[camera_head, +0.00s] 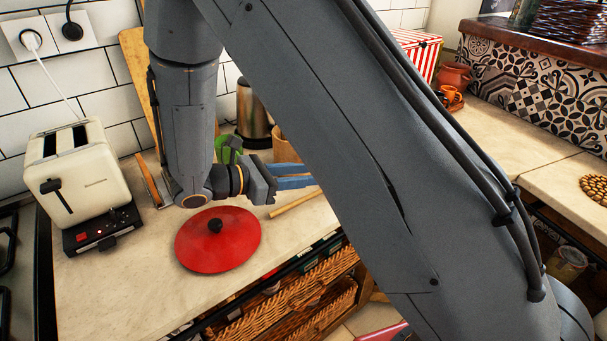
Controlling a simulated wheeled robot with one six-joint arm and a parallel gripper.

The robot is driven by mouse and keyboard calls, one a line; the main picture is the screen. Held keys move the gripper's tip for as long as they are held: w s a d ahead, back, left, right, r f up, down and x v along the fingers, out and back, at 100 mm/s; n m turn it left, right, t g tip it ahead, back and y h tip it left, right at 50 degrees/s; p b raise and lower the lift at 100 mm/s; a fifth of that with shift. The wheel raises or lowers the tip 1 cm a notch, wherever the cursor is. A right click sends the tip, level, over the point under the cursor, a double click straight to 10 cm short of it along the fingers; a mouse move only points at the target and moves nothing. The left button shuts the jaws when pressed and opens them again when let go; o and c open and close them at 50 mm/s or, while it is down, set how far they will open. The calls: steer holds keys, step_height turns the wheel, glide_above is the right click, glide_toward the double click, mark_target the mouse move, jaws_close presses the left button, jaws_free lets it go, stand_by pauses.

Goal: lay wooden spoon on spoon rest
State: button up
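A thin wooden handle (295,203), probably the wooden spoon, lies on the counter to the right of the red lid. Its right part is hidden behind my arm. My gripper (300,178) has blue fingers that point right, above and behind the handle in the picture. The fingertips run up to the edge of my arm, so their gap is not clear. Nothing is visibly held. I cannot make out a spoon rest; it may be hidden behind my arm.
A red lid (205,255) with a black knob lies on the counter (110,270). A cream toaster (85,180) stands at left. A metal kettle (254,110) and a green object (228,143) are behind my gripper. Wicker baskets (300,285) sit below. Bare counter lies before the toaster.

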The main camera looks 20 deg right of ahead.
steer(key=b+v, duration=0.1)
steer(key=v, duration=0.7)
steer(key=shift+s+d, duration=0.1)
steer(key=shift+d, duration=0.05)
